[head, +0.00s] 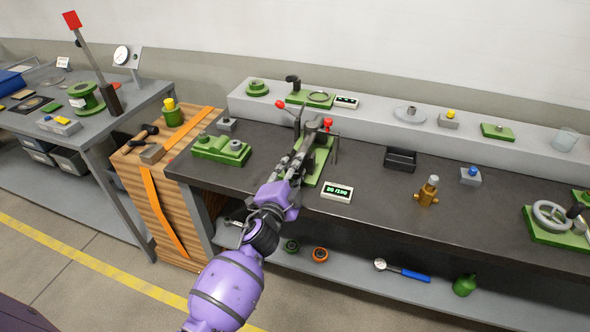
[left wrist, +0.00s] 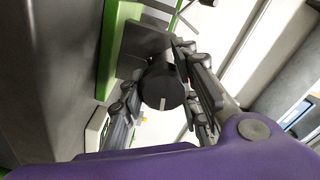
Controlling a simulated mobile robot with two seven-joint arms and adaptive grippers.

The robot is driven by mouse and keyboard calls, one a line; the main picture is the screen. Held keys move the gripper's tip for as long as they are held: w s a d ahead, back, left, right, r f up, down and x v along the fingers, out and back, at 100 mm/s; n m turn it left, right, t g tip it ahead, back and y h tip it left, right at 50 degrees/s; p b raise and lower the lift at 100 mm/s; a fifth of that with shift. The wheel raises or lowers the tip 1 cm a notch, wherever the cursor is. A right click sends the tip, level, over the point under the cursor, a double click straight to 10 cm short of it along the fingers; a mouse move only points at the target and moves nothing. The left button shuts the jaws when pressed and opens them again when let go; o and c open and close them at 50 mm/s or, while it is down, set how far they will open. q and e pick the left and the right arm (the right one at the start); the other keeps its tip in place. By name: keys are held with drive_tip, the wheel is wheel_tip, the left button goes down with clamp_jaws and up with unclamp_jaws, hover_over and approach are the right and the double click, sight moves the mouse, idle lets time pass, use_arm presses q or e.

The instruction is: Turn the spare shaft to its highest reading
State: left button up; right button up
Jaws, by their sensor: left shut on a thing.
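My left gripper (head: 300,148) reaches over the green-based fixture (head: 322,168) on the dark bench. In the left wrist view its fingers (left wrist: 163,90) are shut on a dark round shaft (left wrist: 160,84), one on each side. The shaft's end face carries a short white mark, and a grey block (left wrist: 143,48) stands behind it. In the head view the gripper largely hides the shaft. A small display (head: 337,192) with green digits sits in front of the fixture. It seems to read 20/100, but the first digit is unclear. My right gripper is out of view.
Red-tipped levers (head: 327,124) stand close to the gripper. A green block (head: 220,149) lies to the left. A black tray (head: 400,158), a brass valve (head: 428,191) and a handwheel (head: 552,216) stand to the right. A second display (head: 346,102) is on the back ledge.

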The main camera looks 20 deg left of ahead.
use_arm(q)
drive_tip(key=shift+s+f+m, duration=0.1)
drive_tip(key=shift+f+m, duration=0.2)
drive_tip(key=shift+m, duration=0.45)
drive_tip(key=shift+s+f+m, duration=0.1)
drive_tip(key=shift+f+m, duration=0.15)
drive_tip(key=shift+m, duration=0.5)
drive_tip(key=o, duration=1)
drive_tip(key=shift+w, duration=0.1)
drive_tip(key=shift+o, duration=0.4)
drive_tip(key=shift+r, duration=0.15)
drive_tip(key=shift+a+r, duration=0.1)
drive_tip(key=s, duration=1.2)
drive_tip(key=shift+a, duration=0.2)
